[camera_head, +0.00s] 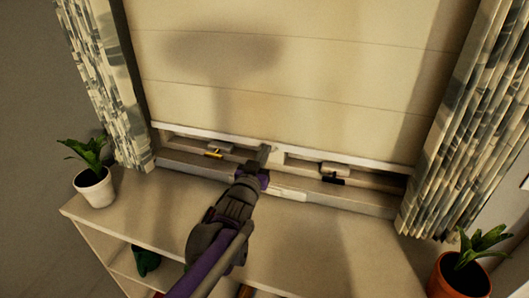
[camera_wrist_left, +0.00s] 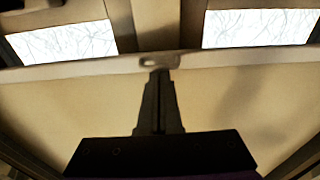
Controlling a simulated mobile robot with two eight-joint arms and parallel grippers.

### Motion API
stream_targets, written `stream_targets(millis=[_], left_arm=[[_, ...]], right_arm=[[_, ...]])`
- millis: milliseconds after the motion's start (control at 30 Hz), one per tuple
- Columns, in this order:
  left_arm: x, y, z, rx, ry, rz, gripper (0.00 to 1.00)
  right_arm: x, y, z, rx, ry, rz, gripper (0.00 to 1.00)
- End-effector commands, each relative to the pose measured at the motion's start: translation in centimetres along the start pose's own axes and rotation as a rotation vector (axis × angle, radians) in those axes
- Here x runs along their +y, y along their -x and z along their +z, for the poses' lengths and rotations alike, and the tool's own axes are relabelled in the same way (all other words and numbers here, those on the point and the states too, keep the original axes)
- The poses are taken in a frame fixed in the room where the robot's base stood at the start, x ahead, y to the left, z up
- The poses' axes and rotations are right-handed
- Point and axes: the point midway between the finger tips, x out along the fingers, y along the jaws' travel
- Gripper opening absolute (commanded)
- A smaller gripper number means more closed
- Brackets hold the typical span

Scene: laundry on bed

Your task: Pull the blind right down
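The beige blind (camera_head: 290,70) hangs over most of the window, with its pale bottom rail (camera_head: 340,158) a short way above the sill (camera_head: 320,197). A strip of window shows below the rail. My left gripper (camera_head: 265,152) reaches up to the middle of the rail. In the left wrist view, the fingers of my left gripper (camera_wrist_left: 160,74) are close together at a small pull tab (camera_wrist_left: 152,60) on the rail and look shut on it. The fingertips hide part of the tab. My right gripper is in neither view.
Patterned curtains hang at the left (camera_head: 108,80) and right (camera_head: 470,120). A white-potted plant (camera_head: 95,188) stands at the left end of the shelf unit (camera_head: 300,235); an orange-potted plant (camera_head: 460,276) is at lower right. Window latches (camera_head: 335,168) sit below the rail.

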Motion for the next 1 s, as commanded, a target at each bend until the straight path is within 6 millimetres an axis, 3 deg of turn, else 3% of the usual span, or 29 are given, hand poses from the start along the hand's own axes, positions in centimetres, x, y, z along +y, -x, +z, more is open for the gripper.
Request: stream_targets(millis=[167, 300, 600, 867, 1000], left_arm=[[0.1, -0.4, -1.7, -0.002, -0.001, -0.001, 0.00], [0.2, -1.1, -4.5, 0.002, 0.000, -0.002, 0.00], [0.2, 6.0, -3.8, 0.002, 0.000, -0.002, 0.00], [0.2, 8.8, -3.8, -0.001, 0.000, -0.004, 0.00], [-1.5, 10.9, -3.4, -0.086, -0.004, -0.054, 0.00]], right_arm=[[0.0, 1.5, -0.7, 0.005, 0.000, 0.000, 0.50], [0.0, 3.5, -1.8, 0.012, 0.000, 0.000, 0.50], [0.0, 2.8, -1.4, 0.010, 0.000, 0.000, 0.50], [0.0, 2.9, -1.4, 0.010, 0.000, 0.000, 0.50], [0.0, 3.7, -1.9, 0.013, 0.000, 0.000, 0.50]])
